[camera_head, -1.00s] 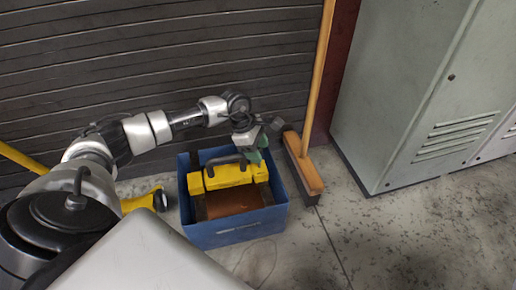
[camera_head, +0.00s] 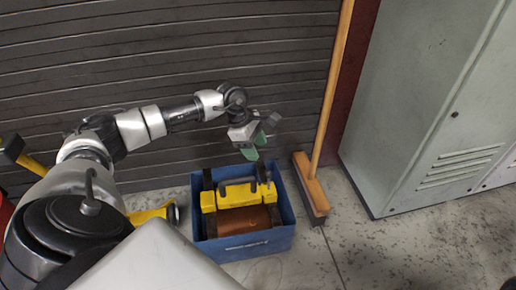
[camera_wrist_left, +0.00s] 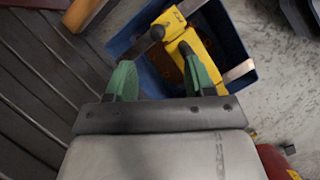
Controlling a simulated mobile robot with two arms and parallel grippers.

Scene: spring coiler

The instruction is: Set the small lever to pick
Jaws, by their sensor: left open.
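A yellow machine (camera_head: 236,196) with a copper-brown roller (camera_head: 243,220) sits in a blue crate (camera_head: 245,247). My left gripper (camera_head: 262,144) is open and empty above the crate's back right part. In the left wrist view, its green fingers (camera_wrist_left: 157,60) are apart, with the yellow machine (camera_wrist_left: 190,45) beyond them. Another pale metal bar (camera_wrist_left: 238,70) sticks out to the right. I cannot tell which is the small lever, nor read any setting label. My right gripper is not in view.
A broom (camera_head: 315,190) leans right of the crate, close to my left gripper. Grey lockers (camera_head: 420,120) stand further right. A dark slatted shutter (camera_head: 90,50) is behind. A yellow tool (camera_head: 155,214) lies left of the crate. Floor is free between broom and lockers.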

